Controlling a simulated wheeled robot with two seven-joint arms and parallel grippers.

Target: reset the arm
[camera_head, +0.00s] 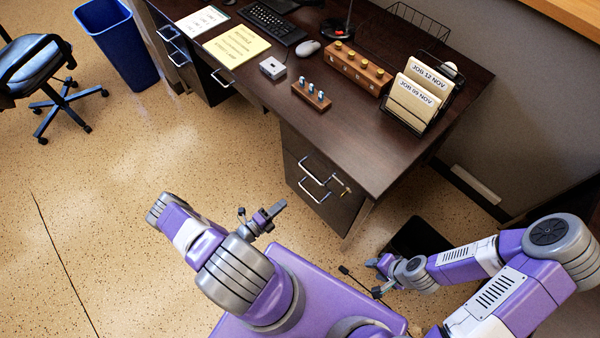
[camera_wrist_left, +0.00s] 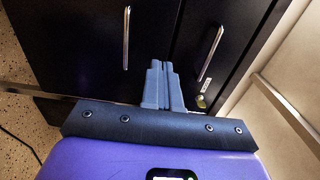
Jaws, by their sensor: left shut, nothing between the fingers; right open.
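My left gripper (camera_head: 277,209) is shut and empty. It is above the floor and my purple base, in front of the desk's drawer cabinet (camera_head: 312,170). In the left wrist view my left gripper (camera_wrist_left: 162,66) has its two grey fingers pressed together, with dark drawer fronts and metal handles beyond them. My right gripper (camera_head: 374,277) is open and empty. It is low at the right of my base, with its fingers apart and pointing left. Both arms are bent, and neither gripper touches the desk in view.
The dark desk (camera_head: 370,145) holds a file rack (camera_head: 418,95), a wooden block with knobs (camera_head: 357,68), a small peg block (camera_head: 311,94), a mouse (camera_head: 308,48) and a keyboard (camera_head: 271,22). A blue bin (camera_head: 120,45) and an office chair (camera_head: 38,65) stand left.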

